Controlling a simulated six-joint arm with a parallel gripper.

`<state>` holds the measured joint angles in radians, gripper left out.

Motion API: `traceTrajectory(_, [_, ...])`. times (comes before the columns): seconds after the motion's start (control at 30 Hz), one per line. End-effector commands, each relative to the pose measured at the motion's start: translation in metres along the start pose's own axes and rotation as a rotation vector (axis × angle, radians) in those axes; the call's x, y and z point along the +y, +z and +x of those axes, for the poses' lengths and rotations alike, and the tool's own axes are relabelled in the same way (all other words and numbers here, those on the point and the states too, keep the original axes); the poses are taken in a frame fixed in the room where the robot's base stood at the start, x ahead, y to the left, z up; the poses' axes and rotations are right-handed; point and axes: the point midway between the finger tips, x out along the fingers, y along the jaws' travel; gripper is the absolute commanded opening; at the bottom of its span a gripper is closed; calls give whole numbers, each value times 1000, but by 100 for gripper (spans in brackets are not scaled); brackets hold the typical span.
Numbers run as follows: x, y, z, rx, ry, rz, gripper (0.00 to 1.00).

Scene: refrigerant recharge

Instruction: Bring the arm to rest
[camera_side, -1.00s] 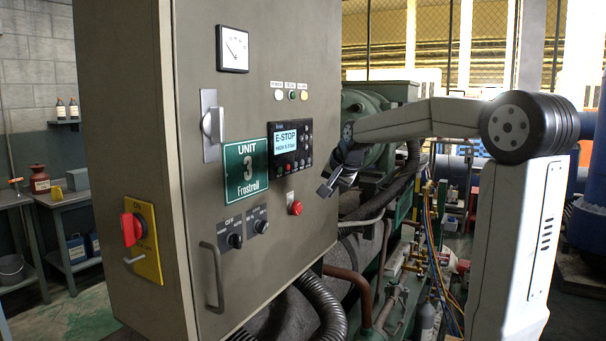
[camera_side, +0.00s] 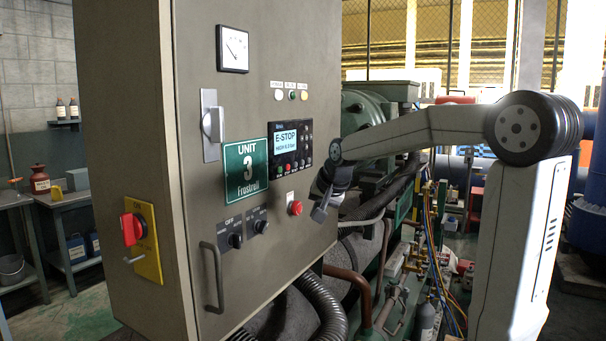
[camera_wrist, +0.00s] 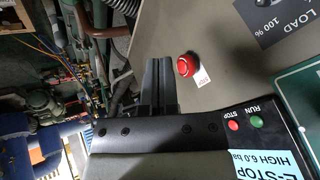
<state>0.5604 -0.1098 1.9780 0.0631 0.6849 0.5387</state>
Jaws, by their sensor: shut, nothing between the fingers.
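My gripper (camera_side: 321,211) is at the right edge of the grey control cabinet (camera_side: 290,70), close to the red stop button (camera_side: 295,208) on its front. Its fingers are together and hold nothing. In the wrist view the closed fingers (camera_wrist: 158,62) point up the picture, with the red button (camera_wrist: 187,65) just to their right and a gap between them.
The cabinet carries rotary switches (camera_side: 235,241), a door handle (camera_side: 213,277) and a red-and-yellow main switch (camera_side: 142,238) on its side. Green machinery, pipes and black hoses (camera_side: 320,300) crowd the space behind and below my gripper.

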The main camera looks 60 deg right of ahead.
Motion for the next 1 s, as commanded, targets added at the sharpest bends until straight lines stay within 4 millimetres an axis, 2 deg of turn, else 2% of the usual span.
traceTrajectory(0.03, [-4, 21, 13, -35, 1, -64, 0])
traceTrajectory(0.1, [-10, 52, 29, -79, -1, -164, 0])
traceTrajectory(0.17, [-12, 81, 42, -118, -5, -259, 0])
traceTrajectory(0.3, [-10, 152, 66, -209, -16, -492, 0])
traceTrajectory(0.5, [9, 244, 84, -325, -45, -815, 0])
traceTrajectory(0.6, [22, 278, 86, -367, -59, -942, 0])
traceTrajectory(0.7, [33, 299, 87, -394, -69, -1028, 0])
traceTrajectory(0.8, [39, 310, 87, -410, -75, -1077, 0])
traceTrajectory(1.0, [41, 313, 87, -414, -78, -1093, 0])
